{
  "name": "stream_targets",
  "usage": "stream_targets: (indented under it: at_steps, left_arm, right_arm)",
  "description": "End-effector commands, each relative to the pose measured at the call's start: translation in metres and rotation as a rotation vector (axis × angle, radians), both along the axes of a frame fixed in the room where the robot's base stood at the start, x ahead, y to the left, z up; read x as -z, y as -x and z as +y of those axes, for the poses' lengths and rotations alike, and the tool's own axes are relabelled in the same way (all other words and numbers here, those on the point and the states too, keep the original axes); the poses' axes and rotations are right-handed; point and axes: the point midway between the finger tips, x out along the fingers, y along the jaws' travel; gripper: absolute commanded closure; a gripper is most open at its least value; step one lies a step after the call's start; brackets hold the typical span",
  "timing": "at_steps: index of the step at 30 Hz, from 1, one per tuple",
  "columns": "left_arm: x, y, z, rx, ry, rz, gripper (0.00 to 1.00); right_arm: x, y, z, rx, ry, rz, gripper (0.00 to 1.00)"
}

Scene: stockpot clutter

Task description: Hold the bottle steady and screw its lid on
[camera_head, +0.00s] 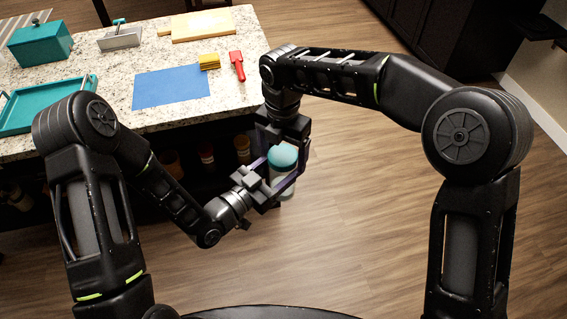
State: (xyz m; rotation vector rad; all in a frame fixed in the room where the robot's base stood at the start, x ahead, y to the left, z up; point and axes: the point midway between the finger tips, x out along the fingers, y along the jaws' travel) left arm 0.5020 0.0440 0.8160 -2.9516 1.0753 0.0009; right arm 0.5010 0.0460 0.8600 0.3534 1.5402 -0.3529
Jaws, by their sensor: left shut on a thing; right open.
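The bottle (281,180) is pale, nearly white, and stands upright in the air in front of the counter's right end. A teal lid (283,155) sits at its top; I cannot tell whether it is threaded on or only resting. My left gripper (276,184) is shut on the bottle's body from the left. My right gripper (283,140) points down from above, open, just over and around the lid. Its fingers hide part of the lid's edge, and I cannot tell if they touch it.
The speckled counter (110,80) holds a blue mat (170,87), a red tool (237,65), yellow sponges (209,61), a wooden board (210,24), a teal box (40,44) and a teal tray (40,105). Jars stand on a shelf below. The wooden floor (370,220) at right is clear.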

Motion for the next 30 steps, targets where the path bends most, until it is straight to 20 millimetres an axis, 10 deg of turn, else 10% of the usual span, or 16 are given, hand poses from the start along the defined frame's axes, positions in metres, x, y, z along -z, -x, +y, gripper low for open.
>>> stream_targets:
  at_steps: [26, 27, 30]
  left_arm:
    - [-0.0005, -0.0001, -0.0002, 0.000, 0.001, -0.001, 1.00]
    - [-0.0005, -0.0001, -0.0002, 0.000, 0.001, -0.001, 1.00]
    - [-0.0005, 0.0000, -0.0003, 0.000, 0.001, -0.001, 1.00]
  right_arm:
    - [-0.0007, 0.0002, 0.0003, -0.001, 0.000, 0.000, 0.83]
    - [-0.0007, 0.0001, 0.0004, 0.000, -0.001, 0.000, 0.36]
    - [-0.0007, 0.0001, 0.0004, 0.000, -0.001, 0.000, 0.28]
